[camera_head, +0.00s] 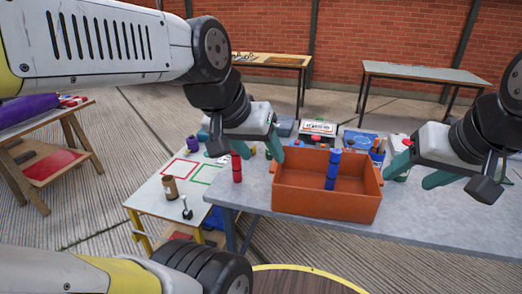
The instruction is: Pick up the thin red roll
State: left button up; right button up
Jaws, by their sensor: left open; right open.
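A thin red roll (237,169) stands upright on the grey table (258,190), just left of the orange crate (325,203). My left gripper (246,148) is open, with its teal fingers spread; in the picture it appears just above the red roll. I cannot tell its exact height over the roll, and no contact is visible. My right gripper (419,172) is open and empty near the right side of the crate.
A blue roll (333,168) stands upright inside the crate. Several items, including a blue box (358,140), crowd the back of the table. A lower white table (155,192) at left holds a brown jar (170,188). The grey table's front right is clear.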

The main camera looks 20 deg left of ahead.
aim_at(236, 158)
jog(key=i+j+u, duration=0.15)
jog(key=u, duration=0.25)
jog(key=i+j+u, duration=0.15)
jog(key=j+u, duration=0.2)
jog(key=i+j+u, duration=0.15)
jog(key=u, duration=0.25)
jog(key=i, duration=0.05)
